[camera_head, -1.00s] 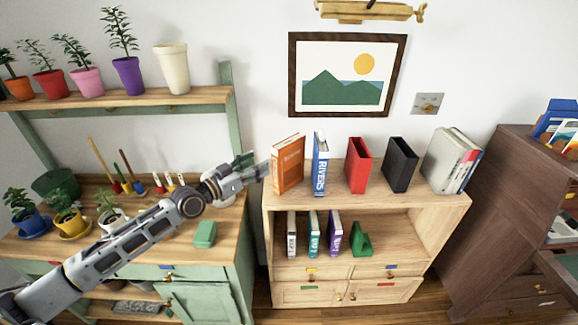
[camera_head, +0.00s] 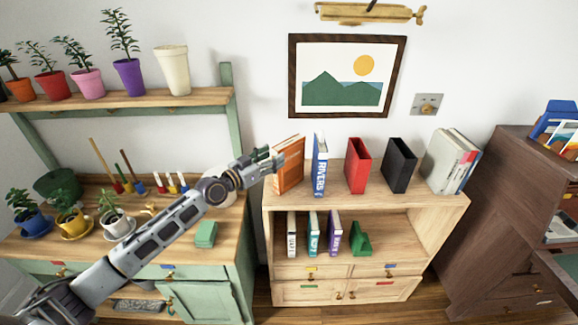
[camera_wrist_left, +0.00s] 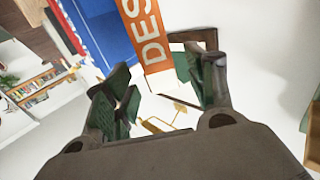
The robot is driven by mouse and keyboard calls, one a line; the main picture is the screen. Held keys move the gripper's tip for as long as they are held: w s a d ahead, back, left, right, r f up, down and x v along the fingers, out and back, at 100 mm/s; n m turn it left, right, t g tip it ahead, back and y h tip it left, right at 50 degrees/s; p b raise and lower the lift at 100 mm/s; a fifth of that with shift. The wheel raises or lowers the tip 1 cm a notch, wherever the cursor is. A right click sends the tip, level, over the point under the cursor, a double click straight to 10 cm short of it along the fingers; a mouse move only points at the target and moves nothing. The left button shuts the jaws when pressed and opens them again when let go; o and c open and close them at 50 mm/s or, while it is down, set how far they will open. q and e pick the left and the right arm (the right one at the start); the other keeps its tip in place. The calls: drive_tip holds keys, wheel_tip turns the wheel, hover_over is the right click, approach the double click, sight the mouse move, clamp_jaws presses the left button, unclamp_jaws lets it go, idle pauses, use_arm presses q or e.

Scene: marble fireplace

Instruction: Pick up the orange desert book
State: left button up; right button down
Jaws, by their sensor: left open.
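The orange desert book (camera_head: 291,172) stands upright at the left end of the top of the wooden bookcase. My left gripper (camera_head: 272,160) is open at the book's left side and overlaps its left edge in the head view. In the left wrist view, the orange spine (camera_wrist_left: 148,40) with the letters "DES" is ahead of the open fingers (camera_wrist_left: 158,88), its near end in line with the gap between them. I cannot tell whether a finger touches it. My right gripper is not in view.
The blue "RIVERS" book (camera_head: 320,166) stands just right of the orange one. A red holder (camera_head: 357,166), a black holder (camera_head: 399,166) and pale books (camera_head: 450,160) stand further right on the bookcase (camera_head: 425,206). A green potting bench (camera_head: 205,285) is at the left.

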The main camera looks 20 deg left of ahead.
sight(285, 149)
use_arm(q)
drive_tip(key=shift+w+d, duration=0.4)
drive_tip(key=shift+w, duration=0.2)
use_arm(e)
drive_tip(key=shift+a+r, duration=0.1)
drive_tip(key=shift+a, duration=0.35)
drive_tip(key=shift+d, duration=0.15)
use_arm(q)
drive_tip(key=shift+w+d+r, duration=0.1)
drive_tip(key=shift+w, duration=0.25)
drive_tip(key=shift+w+d+p, duration=0.3)
drive_tip(key=shift+w+p, duration=0.05)
drive_tip(key=shift+w, duration=0.2)
drive_tip(key=shift+w+d+r, duration=0.1)
drive_tip(key=shift+w+d, duration=0.2)
drive_tip(key=shift+w, duration=0.3)
drive_tip(key=shift+p+x, duration=0.3)
drive_tip(key=shift+x, duration=0.65)
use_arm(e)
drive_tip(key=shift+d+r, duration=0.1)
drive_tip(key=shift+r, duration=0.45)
